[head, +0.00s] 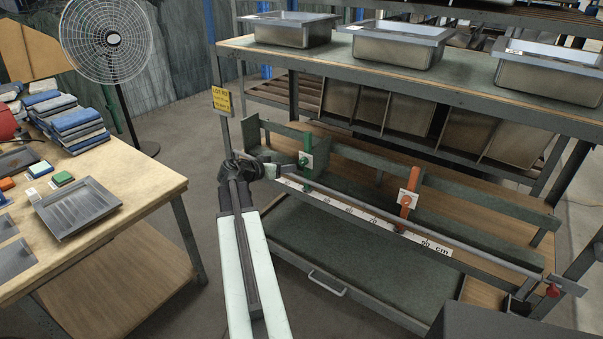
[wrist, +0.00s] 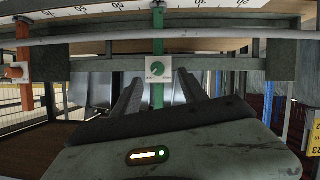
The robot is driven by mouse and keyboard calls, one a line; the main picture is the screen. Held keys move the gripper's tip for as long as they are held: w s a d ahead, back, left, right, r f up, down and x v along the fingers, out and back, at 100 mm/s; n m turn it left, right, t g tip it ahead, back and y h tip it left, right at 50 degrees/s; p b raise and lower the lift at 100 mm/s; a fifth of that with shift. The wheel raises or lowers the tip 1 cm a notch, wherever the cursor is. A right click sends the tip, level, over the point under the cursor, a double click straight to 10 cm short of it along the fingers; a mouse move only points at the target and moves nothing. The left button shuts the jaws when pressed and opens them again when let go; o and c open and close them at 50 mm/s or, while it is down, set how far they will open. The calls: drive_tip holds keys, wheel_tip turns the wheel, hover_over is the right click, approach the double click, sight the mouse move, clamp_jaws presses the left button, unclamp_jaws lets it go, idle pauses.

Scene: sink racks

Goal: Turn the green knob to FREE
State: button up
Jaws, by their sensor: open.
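The green knob (head: 304,160) sits on a white plate on a green upright post, at the left part of the rail on the rack. In the wrist view the green knob (wrist: 157,73) shows as a round dial on its plate; the small print there is too small to read. My gripper (head: 283,167) is just left of the green post. Whether the fingers touch the knob cannot be told.
An orange post with its own plate (head: 408,199) stands farther right on the rail. A white centimetre scale (head: 360,215) runs along the front. Metal basins (head: 400,45) stand on the shelf above. A wooden table (head: 110,195) with a tray is at left.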

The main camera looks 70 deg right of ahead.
sight(302, 163)
drive_tip(key=b+x, duration=0.1)
drive_tip(key=x, duration=0.2)
drive_tip(key=b+x, duration=0.1)
drive_tip(key=x, duration=0.2)
drive_tip(key=s+b+x, duration=0.1)
drive_tip(key=x, duration=0.2)
drive_tip(key=shift+r, duration=0.4)
drive_tip(key=shift+r, duration=0.1)
drive_tip(key=shift+c, duration=0.2)
